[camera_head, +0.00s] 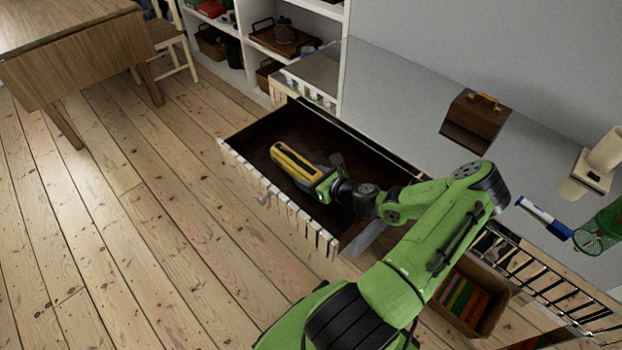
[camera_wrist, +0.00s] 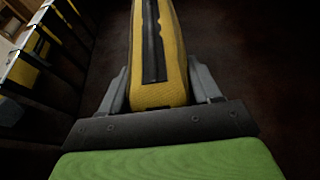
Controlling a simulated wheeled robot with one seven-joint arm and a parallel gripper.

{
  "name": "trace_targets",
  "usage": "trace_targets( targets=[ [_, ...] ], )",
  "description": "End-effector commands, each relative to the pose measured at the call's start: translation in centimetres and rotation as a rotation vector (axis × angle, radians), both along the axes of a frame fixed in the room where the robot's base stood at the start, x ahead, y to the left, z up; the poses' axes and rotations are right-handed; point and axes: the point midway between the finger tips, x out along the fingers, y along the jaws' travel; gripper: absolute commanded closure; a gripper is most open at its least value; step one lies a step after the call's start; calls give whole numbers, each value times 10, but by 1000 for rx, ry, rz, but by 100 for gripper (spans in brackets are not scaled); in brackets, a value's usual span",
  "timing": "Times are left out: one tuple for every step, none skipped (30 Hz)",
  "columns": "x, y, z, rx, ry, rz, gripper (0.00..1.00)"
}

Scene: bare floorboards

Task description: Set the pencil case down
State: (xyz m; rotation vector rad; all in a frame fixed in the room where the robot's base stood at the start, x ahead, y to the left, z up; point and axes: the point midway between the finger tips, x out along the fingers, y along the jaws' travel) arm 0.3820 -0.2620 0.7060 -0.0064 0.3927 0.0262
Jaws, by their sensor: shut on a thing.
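The pencil case is yellow with a dark zip strip along its top. In the head view the pencil case (camera_head: 296,160) is over the inside of an open drawer (camera_head: 252,140) with a dark interior. My gripper (camera_head: 318,178) is shut on its near end. In the wrist view the pencil case (camera_wrist: 158,50) stretches away from between the two grey fingers of my gripper (camera_wrist: 160,92). Whether its underside touches the drawer floor cannot be told.
The drawer's slatted front (camera_head: 283,205) faces the floorboards. A grey worktop (camera_head: 400,95) above it carries a brown box (camera_head: 474,120), a blue-and-white marker (camera_head: 543,217) and a green mesh cup (camera_head: 598,232). A wooden table (camera_head: 75,55) stands at upper left. The floor at left is clear.

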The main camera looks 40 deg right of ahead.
Motion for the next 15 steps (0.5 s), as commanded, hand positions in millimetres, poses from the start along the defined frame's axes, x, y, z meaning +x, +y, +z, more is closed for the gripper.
trace_targets(
  targets=[
    [0,0,1,0,-1,0,74],
    [0,0,0,1,-1,1,74],
    [0,0,-1,1,-1,1,74],
    [0,0,-2,1,-1,1,74],
    [0,0,-3,1,0,1,36],
    [0,0,-2,1,-1,1,30],
    [0,0,-2,1,-1,1,26],
    [0,0,-2,1,-1,1,21],
    [0,0,-2,1,-1,1,15],
    [0,0,-2,1,-1,1,12],
    [0,0,-2,1,-1,1,12],
    [0,0,-2,1,-1,1,12],
    [0,0,-2,1,-1,1,12],
    [0,0,-2,1,-1,1,12],
    [0,0,-2,1,-1,1,12]
  ],
)
